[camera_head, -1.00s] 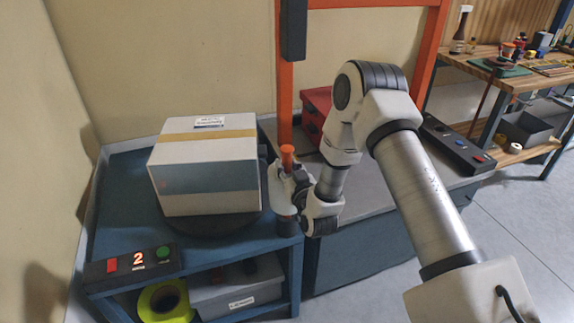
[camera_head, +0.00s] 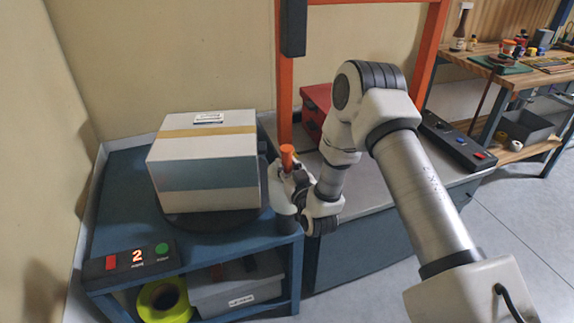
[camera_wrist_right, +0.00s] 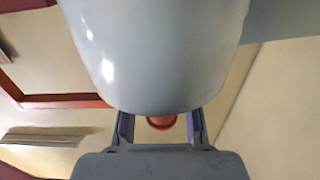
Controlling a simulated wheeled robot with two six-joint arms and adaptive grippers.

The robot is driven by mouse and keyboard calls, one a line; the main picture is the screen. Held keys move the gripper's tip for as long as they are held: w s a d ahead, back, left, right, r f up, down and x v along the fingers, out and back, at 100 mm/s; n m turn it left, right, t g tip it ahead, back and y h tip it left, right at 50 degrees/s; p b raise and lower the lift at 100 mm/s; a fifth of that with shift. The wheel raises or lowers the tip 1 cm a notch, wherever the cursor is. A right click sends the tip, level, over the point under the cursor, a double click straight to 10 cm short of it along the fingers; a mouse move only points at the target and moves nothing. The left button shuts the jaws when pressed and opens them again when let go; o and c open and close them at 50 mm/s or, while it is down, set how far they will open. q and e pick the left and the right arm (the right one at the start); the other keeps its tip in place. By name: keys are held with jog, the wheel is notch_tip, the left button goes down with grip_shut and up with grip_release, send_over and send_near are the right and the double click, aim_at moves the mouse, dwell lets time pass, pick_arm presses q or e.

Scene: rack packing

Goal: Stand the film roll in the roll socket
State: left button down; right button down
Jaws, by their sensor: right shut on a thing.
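My left gripper is not in view.
A taped white box (camera_head: 205,185) stands on a dark turntable (camera_head: 215,222) left of the roll. An orange post (camera_head: 284,100) rises close behind it. A button panel (camera_head: 135,262) sits at the table's front left. A red case (camera_head: 315,105) is behind my arm.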

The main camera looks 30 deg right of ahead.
jog(key=shift+f+b, duration=0.9)
jog(key=shift+f, duration=0.3)
jog(key=c, duration=0.8)
grip_release()
jog(key=shift+r, duration=0.1)
jog(key=shift+s, duration=0.1)
jog(key=v, duration=1.2)
